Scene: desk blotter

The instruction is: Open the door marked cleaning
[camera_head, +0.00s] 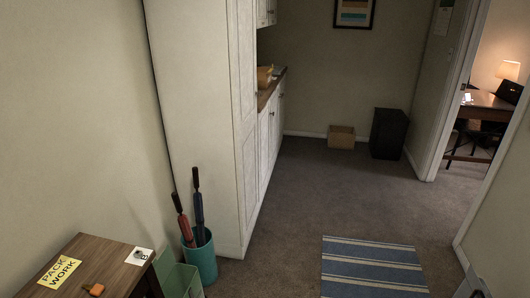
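No door with a readable "cleaning" mark shows in the head view. A tall white cabinet (203,110) stands left of centre. Its panelled door side (246,110) faces right, is seen at a steep angle and looks shut; no writing can be read on it. An open doorway at the right, with a white frame (451,90), leads to a lit room. Neither gripper can be made out.
A teal bin (203,262) holds umbrellas. A striped rug (372,268) lies on open carpet. A black cabinet (388,133) and cardboard box (341,137) stand at the back.

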